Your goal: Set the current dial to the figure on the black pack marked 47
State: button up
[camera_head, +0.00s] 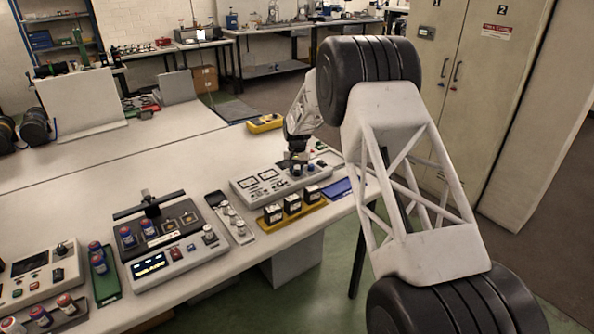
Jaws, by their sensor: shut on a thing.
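Three black packs with pale labels stand in a row on a yellow tray (300,212) near the table's front edge: a left pack (273,213), a middle pack (292,203) and a right pack (312,193). Their markings are too small to read, so I cannot tell which is 47. My gripper (296,167) points down at the panel's knob area and is shut on a dial knob there. The fingers hide most of that knob, and its setting cannot be read.
A blue tray (337,189) lies right of the packs. A grey tray of small metal parts (232,220) is to their left. Further left stands a device with a lit display (150,265). A yellow box (265,123) lies behind. The table's middle is clear.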

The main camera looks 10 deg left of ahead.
aim_at(297, 170)
jog(key=shift+n, duration=1.1)
jog(key=o, duration=0.9)
jog(key=shift+r, duration=3.95)
